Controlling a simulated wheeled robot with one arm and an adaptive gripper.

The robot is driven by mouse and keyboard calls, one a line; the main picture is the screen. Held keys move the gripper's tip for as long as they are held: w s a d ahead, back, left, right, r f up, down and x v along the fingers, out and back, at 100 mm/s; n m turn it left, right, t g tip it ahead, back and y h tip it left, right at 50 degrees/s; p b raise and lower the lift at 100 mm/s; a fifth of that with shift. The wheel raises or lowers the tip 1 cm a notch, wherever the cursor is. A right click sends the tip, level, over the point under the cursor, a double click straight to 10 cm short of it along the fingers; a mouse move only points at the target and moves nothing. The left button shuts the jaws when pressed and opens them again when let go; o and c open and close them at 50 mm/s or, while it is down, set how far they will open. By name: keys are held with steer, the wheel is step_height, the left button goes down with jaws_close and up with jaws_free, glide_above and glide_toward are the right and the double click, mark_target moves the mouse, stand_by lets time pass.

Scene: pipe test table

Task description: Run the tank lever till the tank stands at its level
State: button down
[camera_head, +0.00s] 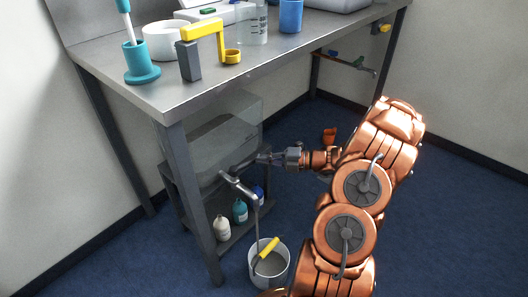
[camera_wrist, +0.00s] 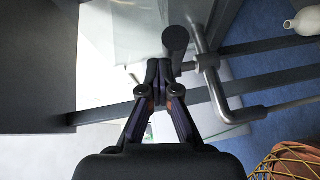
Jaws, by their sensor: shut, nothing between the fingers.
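The clear tank (camera_head: 236,121) stands on a low dark stand under the table. A faint slanting line shows inside it; I cannot tell whether it is the water level or a mark. A grey metal tap (camera_head: 238,184) sticks out of its front, and its bent pipe shows in the wrist view (camera_wrist: 214,88). A dark round-ended bar, perhaps the lever (camera_wrist: 175,42), stands just beyond my gripper's fingertips. My gripper (camera_head: 264,157) is shut and empty beside the tank's front. Its fingers meet in the wrist view (camera_wrist: 159,68); contact with the bar is unclear.
A white bucket (camera_head: 276,278) with a yellow grip stands on the floor below the tap, with a thin grey streak above it. Several bottles, including a white one (camera_head: 222,229), stand on the lower shelf. The table (camera_head: 300,43) and its legs bound the space.

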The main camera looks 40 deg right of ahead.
steer(key=p, duration=0.4)
steer(key=shift+p, duration=0.35)
steer(key=f+g+p, duration=0.1)
steer(key=p, duration=0.3)
steer(key=shift+s+n+y+p, duration=0.15)
steer(key=shift+n+y+p, duration=0.2)
steer(key=shift+n+y, duration=0.05)
steer(key=shift+p, duration=0.4)
steer(key=shift+g+p, duration=0.3)
steer(key=shift+p, duration=0.1)
steer(key=shift+w+d+f+n+g+y+p, duration=0.1)
steer(key=shift+w+n+g+y+p, duration=0.1)
steer(key=shift+w+p, duration=0.3)
steer(key=shift+w+d+f+n+g+y+p, duration=0.1)
steer(key=shift+w+n+p, duration=0.1)
steer(key=shift+w+p, duration=0.2)
